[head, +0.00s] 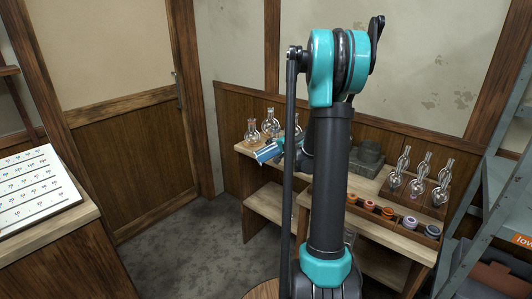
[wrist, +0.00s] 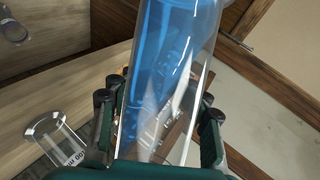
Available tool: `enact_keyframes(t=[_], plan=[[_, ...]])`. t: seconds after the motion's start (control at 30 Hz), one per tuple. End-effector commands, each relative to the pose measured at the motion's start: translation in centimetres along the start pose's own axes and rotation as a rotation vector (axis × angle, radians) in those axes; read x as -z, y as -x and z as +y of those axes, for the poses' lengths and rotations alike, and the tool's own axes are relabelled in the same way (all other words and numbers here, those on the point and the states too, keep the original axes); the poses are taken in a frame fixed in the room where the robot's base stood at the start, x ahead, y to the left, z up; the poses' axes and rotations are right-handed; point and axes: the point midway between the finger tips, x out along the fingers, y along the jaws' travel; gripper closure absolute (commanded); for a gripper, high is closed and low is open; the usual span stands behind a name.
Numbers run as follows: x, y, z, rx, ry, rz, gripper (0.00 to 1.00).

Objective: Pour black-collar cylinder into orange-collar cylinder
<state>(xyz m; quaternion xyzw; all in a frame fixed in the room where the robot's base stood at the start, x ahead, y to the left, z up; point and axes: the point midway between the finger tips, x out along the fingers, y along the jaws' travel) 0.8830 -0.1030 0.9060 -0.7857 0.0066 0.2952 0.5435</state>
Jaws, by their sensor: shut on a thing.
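My gripper (wrist: 160,118) is shut on a clear cylinder (wrist: 178,70) holding blue liquid, with a finger on each side of it. In the head view the same cylinder (head: 268,152) is strongly tilted, close to lying flat, above the left part of the wooden bench. Its collar colour cannot be made out, and its far end is out of the wrist view. No orange-collar cylinder can be clearly identified. A small orange patch shows behind the left finger in the wrist view. My arm hides the middle of the bench in the head view.
Round flasks (head: 270,122) stand at the bench's back left. More glassware (head: 418,180) stands in a rack at the right, behind a row of coloured jars (head: 388,212). A grey block (head: 368,155) sits mid-bench. A clear beaker (wrist: 57,140) shows in the wrist view.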

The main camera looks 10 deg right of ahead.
Motion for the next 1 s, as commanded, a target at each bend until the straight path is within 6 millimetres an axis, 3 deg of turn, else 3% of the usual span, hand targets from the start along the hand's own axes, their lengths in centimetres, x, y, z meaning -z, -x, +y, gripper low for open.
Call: enact_keyframes(t=[0.1,0.23,0.57,0.77,1.0], plan=[[2.1,-0.4,0.4,0.007,0.005,-0.009,1.00],[3.4,-0.6,0.7,0.016,0.012,-0.019,1.00],[3.5,-0.7,0.7,0.017,0.014,-0.022,1.00],[2.3,-0.5,0.4,0.012,0.010,-0.018,1.00],[-1.0,0.2,-0.2,-0.001,-0.002,0.002,1.00]])
